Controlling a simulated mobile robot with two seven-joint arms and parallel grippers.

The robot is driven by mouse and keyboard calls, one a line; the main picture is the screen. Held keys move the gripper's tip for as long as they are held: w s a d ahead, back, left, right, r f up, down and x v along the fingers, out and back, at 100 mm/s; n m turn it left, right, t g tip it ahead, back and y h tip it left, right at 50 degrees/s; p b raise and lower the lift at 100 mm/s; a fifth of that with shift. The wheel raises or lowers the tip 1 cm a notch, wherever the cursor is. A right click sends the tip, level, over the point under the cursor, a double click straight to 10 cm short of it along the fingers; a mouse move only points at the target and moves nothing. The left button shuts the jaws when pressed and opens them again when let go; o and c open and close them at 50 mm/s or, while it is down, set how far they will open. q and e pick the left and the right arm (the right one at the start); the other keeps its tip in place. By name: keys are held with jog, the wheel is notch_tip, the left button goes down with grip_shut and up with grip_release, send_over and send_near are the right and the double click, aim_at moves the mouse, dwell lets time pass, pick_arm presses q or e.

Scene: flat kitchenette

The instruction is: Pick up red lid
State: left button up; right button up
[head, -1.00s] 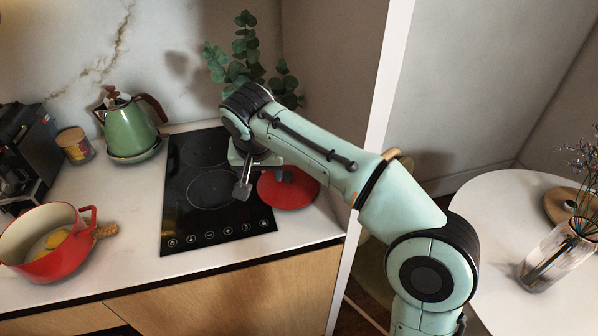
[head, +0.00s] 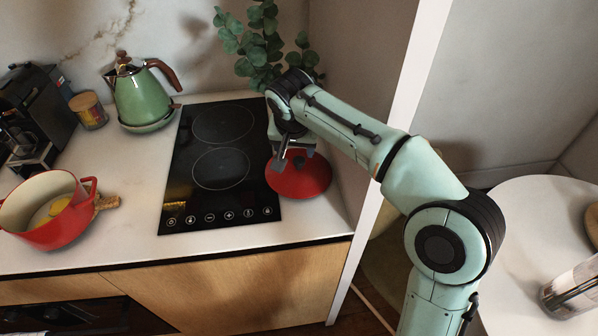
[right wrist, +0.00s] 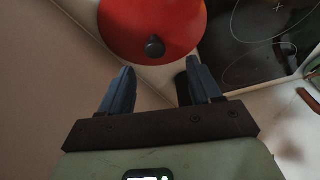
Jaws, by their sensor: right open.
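The red lid (head: 302,180) lies on the counter just right of the black cooktop, partly covered by my right gripper in the head view. In the right wrist view the lid (right wrist: 130,30) shows at the top, with its dark round knob (right wrist: 154,47) facing up. My right gripper (head: 292,155) is over the lid. In the wrist view its two fingers (right wrist: 158,88) are apart with nothing between them, and the knob lies ahead of the gap. My left gripper is not in view.
The black cooktop (head: 218,165) is left of the lid. A red pot (head: 62,225) with something yellow inside stands at the left, and a green kettle (head: 142,98) at the back. A leafy plant (head: 255,45) and a wall are close behind and right of the lid.

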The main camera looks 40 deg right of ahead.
aim_at(299, 159)
jog(key=x, duration=0.6)
jog(key=shift+s+d+f+b, duration=0.1)
jog(key=shift+d+f+b, duration=0.15)
jog(key=shift+d+b, duration=0.15)
grip_shut()
